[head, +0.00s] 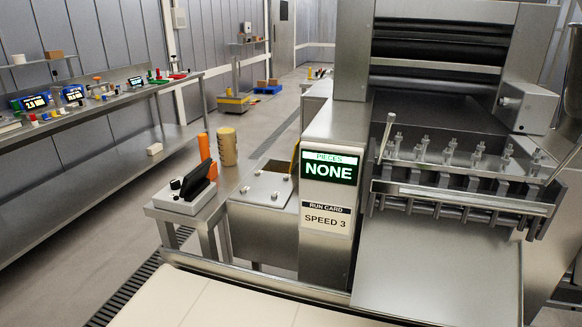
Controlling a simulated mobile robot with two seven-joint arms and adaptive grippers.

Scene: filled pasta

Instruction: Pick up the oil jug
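No thing in the head view is plainly an oil jug. On the small steel stand left of the machine is a tan, upright cylindrical container (227,146). Beside it on its left is a slim orange, bottle-like thing (204,147), partly hidden low down by a black device. I cannot tell whether either is the oil jug. Neither of my grippers is in view, and nothing is seen touching these things.
A grey unit with a tilted black panel (190,190) stands at the stand's front. The large steel machine (435,150) fills the right, its display (330,167) reading NONE. A cream surface (210,305) lies in front. A cluttered steel bench (90,115) runs along the left, with open floor between.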

